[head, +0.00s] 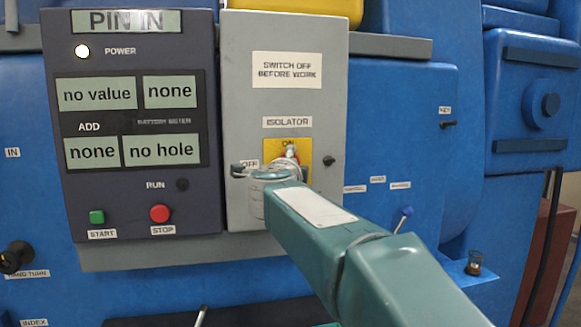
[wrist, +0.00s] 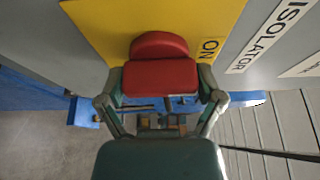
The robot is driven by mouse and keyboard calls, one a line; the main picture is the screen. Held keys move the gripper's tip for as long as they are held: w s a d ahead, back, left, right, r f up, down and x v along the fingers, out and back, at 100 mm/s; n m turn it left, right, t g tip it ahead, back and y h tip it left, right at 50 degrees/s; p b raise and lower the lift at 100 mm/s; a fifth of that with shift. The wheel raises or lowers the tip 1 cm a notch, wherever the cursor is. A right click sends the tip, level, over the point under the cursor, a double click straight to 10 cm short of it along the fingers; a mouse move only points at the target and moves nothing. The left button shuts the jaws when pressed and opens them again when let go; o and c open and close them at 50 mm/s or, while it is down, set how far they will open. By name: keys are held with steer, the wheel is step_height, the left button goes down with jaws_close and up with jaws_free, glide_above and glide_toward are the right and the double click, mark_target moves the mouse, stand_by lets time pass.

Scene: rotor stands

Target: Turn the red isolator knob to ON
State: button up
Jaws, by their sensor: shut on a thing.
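The red isolator knob (head: 291,153) sits on a yellow plate (head: 304,150) on the grey isolator box, mostly hidden behind my gripper (head: 279,170) in the head view. In the wrist view, the red knob (wrist: 160,76) lies between the two fingers of my gripper (wrist: 161,82), one on each side. My gripper is shut on it. The ON label (wrist: 210,48) is just right of the knob in the wrist view and above it in the head view. An OFF label (head: 249,164) is to the left. The exact knob angle is hard to tell.
Left of the isolator box (head: 240,100) is a dark panel (head: 125,210) with displays, a green start button (head: 96,217) and a red stop button (head: 160,213). A small black knob (head: 330,161) sticks out right of the plate.

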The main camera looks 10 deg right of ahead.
steer(key=o, duration=0.9)
steer(key=shift+d+f, duration=0.15)
steer(key=shift+f, duration=0.15)
steer(key=shift+c, duration=0.2)
steer(key=shift+r, duration=0.1)
steer(key=shift+s+a, duration=0.25)
steer(key=shift+s, duration=0.15)
steer(key=v, duration=1.1)
